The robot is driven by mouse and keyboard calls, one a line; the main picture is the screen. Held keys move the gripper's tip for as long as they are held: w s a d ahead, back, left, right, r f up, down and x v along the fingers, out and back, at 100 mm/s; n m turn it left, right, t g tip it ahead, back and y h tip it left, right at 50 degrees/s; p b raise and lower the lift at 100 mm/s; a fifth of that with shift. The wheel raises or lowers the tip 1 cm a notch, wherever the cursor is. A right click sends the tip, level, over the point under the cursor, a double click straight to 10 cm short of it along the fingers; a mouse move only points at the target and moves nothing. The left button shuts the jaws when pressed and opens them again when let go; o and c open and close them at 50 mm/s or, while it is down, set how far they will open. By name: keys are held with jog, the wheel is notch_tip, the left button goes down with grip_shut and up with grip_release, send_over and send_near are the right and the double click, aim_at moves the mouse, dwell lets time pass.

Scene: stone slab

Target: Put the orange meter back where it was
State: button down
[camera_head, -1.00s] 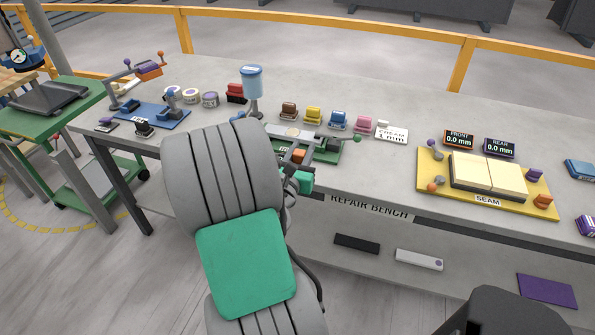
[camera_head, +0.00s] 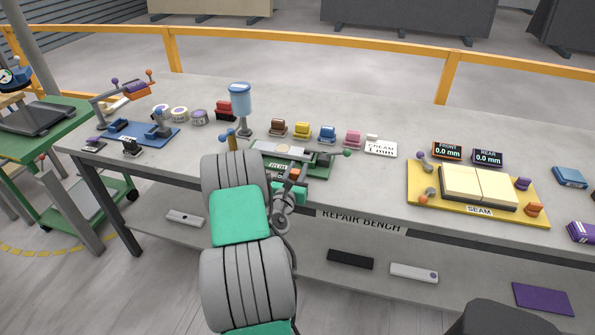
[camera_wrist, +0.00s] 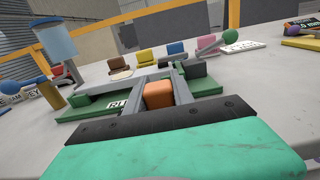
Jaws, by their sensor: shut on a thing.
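My gripper (camera_head: 294,178) is shut on a small orange block (camera_wrist: 158,95), which sits between the two grey fingers in the wrist view. No display shows on this face, so I cannot tell whether it is a meter. In the head view it is at the bench's front edge, in front of the green fixture (camera_head: 317,172). An orange-framed meter (camera_head: 447,151) marked FRONT, reading 0.0 mm, stands behind the yellow SEAM board (camera_head: 421,179). A purple-framed REAR meter (camera_head: 487,157), also 0.0 mm, is to its right.
The green fixture's lever ends in a green ball (camera_wrist: 230,36). A blue-topped dispenser (camera_head: 240,99) stands behind it at left. Several coloured blocks and a CREAM 1 mm card (camera_head: 381,148) line up behind. A blue fixture (camera_head: 115,134) is at far left. Bare bench lies right of the green fixture.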

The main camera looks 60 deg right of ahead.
jog(key=shift+f, duration=0.15)
jog(key=c, duration=1.1)
grip_release()
